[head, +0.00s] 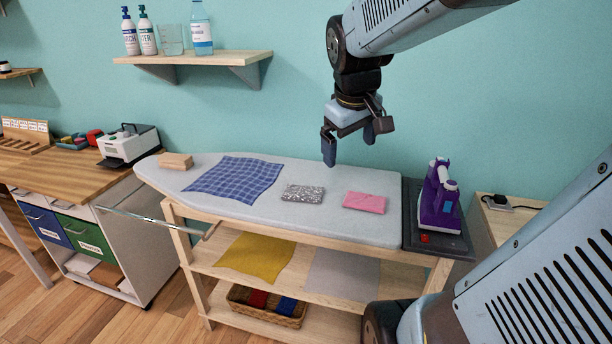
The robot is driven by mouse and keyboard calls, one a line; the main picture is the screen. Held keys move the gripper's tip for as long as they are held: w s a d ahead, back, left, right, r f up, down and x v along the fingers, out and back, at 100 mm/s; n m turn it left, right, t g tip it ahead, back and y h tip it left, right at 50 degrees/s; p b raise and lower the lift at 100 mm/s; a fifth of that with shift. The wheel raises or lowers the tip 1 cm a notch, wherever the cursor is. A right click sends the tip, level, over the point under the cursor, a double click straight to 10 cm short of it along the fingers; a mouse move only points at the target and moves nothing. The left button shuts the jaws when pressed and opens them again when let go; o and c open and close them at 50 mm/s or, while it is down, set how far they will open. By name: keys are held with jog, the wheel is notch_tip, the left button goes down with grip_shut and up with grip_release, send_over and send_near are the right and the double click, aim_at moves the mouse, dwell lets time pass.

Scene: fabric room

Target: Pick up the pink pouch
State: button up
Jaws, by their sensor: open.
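The pink pouch (364,202) lies flat on the grey ironing board (240,208), near its right end. My gripper (348,148) hangs in the air above the board, fingers pointing down, a little above and behind the pouch in the picture. It is open, with nothing between its fingers. It is apart from the pouch. No part of the pouch is hidden.
A grey patterned pouch (302,194) lies just left of the pink one. A blue checked cloth (234,178) and a wooden block (175,161) are further left. A purple iron (439,196) stands at the right. A wall shelf (195,58) holds bottles.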

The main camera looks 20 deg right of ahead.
jog(key=w+d+f+n+g, duration=0.1)
jog(key=w+d+f+n, duration=0.15)
jog(key=w, duration=0.25)
jog(key=w+d+f+n+g, duration=0.1)
jog(key=w+d+f, duration=0.2)
jog(key=w+d, duration=0.15)
jog(key=n+g+y, duration=0.2)
jog(key=n, duration=0.2)
send_over(367, 200)
jog(key=f, duration=1.6)
jog(key=shift+w+a+f, duration=0.25)
jog(key=shift+a+f, duration=0.05)
jog(key=shift+a, duration=0.05)
jog(key=shift+s+d+f, duration=0.1)
jog(key=shift+d+f, duration=0.1)
jog(key=shift+f, duration=1.1)
jog(key=shift+s+d+f, duration=0.1)
jog(key=shift+d+f, duration=0.1)
jog(key=shift+f, duration=1.1)
jog(key=c, duration=0.8)
jog(key=shift+o, duration=0.2)
